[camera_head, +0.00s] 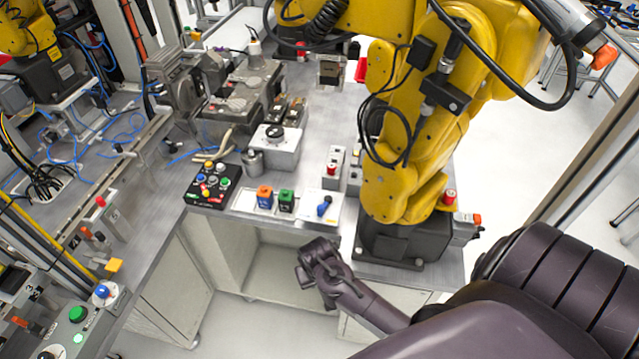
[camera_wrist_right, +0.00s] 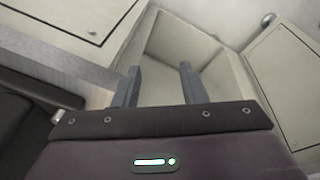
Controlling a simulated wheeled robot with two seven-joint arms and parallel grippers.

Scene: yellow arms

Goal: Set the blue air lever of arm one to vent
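A blue lever (camera_head: 324,206) sits on a white plate at the front edge of the metal workbench, left of the large yellow arm's base. Its markings are too small to read. Another blue knob (camera_head: 102,291) is on a panel at lower left. My right gripper (camera_head: 312,270) hangs in front of the bench, below the blue lever and apart from it. In the right wrist view its two fingers (camera_wrist_right: 159,80) are spread with nothing between them. The lever is not in that view. My left gripper is not in view.
A black button box (camera_head: 211,186) is farther left. The yellow arm (camera_head: 420,130) stands close on the right. An open cabinet (camera_head: 285,270) is under the bench.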

